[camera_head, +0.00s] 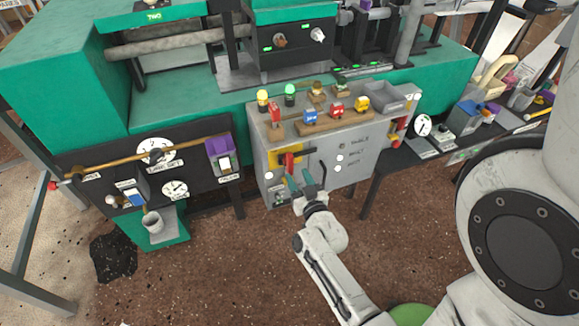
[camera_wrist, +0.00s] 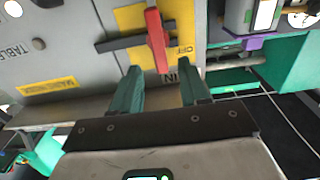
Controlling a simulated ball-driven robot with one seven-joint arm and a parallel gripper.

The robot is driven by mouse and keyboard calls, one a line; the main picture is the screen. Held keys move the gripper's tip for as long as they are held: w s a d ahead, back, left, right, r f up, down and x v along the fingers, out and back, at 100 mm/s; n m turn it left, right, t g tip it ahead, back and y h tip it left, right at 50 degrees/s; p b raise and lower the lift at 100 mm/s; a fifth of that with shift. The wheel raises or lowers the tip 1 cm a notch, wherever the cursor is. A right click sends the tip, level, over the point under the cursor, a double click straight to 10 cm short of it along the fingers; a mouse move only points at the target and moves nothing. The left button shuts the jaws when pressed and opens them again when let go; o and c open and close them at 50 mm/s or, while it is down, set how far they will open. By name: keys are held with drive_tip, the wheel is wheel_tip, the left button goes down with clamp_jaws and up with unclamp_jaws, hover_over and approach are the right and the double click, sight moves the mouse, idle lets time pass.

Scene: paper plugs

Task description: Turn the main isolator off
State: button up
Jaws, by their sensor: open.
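The main isolator shows as a red handle (camera_head: 289,160) on a yellow plate (camera_head: 276,158), on the front of a grey cabinet (camera_head: 375,143). In the wrist view the red handle (camera_wrist: 157,38) stands lengthwise up the picture, across a dark horizontal bar (camera_wrist: 122,43). The lettering "OFF" shows on the yellow plate (camera_wrist: 183,22) beside the handle's lower end. My gripper (camera_head: 301,181) is open, just below and in front of the handle. In the wrist view its green fingertips (camera_wrist: 160,68) are apart, one to each side of the handle's lower end. Contact cannot be told.
Colored plugs and blocks on a wooden rail (camera_head: 330,122) stand on the cabinet top. A black panel with dials (camera_head: 157,151) and a purple box (camera_head: 221,153) is at left. A dark bench (camera_head: 440,145) is at right. The speckled floor in front is mostly open.

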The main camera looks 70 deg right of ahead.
sight(291, 164)
drive_tip(key=x, duration=0.6)
clamp_jaws()
idle(0.4)
